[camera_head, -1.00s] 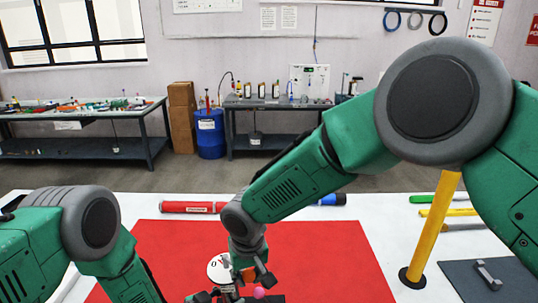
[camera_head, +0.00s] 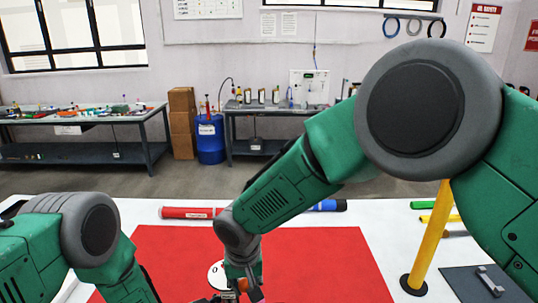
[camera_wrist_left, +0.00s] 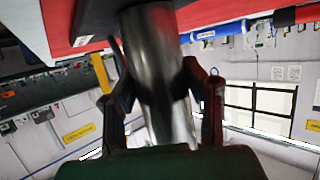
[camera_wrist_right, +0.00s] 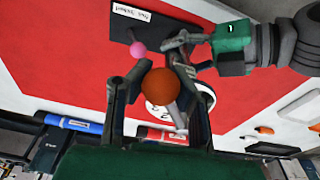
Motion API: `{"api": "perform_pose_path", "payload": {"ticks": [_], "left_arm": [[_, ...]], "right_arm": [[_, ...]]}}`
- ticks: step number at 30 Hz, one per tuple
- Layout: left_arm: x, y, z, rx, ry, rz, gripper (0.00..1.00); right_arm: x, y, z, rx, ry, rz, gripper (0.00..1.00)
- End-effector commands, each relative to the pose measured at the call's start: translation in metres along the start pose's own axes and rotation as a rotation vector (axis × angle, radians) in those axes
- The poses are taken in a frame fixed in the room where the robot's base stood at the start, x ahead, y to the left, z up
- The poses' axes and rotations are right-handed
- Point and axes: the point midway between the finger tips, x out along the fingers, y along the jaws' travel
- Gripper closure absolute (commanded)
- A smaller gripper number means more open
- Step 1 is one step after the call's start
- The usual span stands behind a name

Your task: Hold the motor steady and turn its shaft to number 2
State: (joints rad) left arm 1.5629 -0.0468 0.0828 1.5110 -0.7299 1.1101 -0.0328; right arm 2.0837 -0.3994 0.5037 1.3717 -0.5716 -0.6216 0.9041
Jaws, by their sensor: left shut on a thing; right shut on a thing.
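The motor (camera_wrist_left: 155,75) shows as a shiny metal cylinder in the left wrist view. My left gripper (camera_wrist_left: 160,85) is shut on it, one finger on each side. In the right wrist view an orange-brown round knob (camera_wrist_right: 161,86) sits between the fingers of my right gripper (camera_wrist_right: 157,68), which is shut on it. A white dial (camera_wrist_right: 207,97) with dark marks shows behind the knob, partly hidden by a finger. The dial (camera_head: 215,275) also shows in the head view beside my right gripper (camera_head: 243,292). I cannot read which number the shaft points to.
A red mat (camera_head: 325,255) covers the middle of the white table. A red tube (camera_head: 185,212) and a blue one (camera_head: 328,205) lie behind it. A yellow post (camera_head: 432,237) stands on the right. A pink ball (camera_wrist_right: 138,48) and a dark labelled plate (camera_wrist_right: 150,22) are near the grippers.

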Motion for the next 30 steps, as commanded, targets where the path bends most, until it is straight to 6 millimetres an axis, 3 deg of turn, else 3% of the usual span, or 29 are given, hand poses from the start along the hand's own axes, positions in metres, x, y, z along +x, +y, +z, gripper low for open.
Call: {"api": "perform_pose_path", "payload": {"ticks": [6,30], "left_arm": [[-0.002,0.000,0.003,-0.002,-0.005,-0.001,0.98],[-0.002,-0.001,0.004,-0.001,-0.010,-0.004,0.98]], "right_arm": [[-0.003,-0.014,0.005,0.091,0.009,0.025,1.00],[-0.005,-0.026,0.011,0.243,0.007,0.050,1.00]]}}
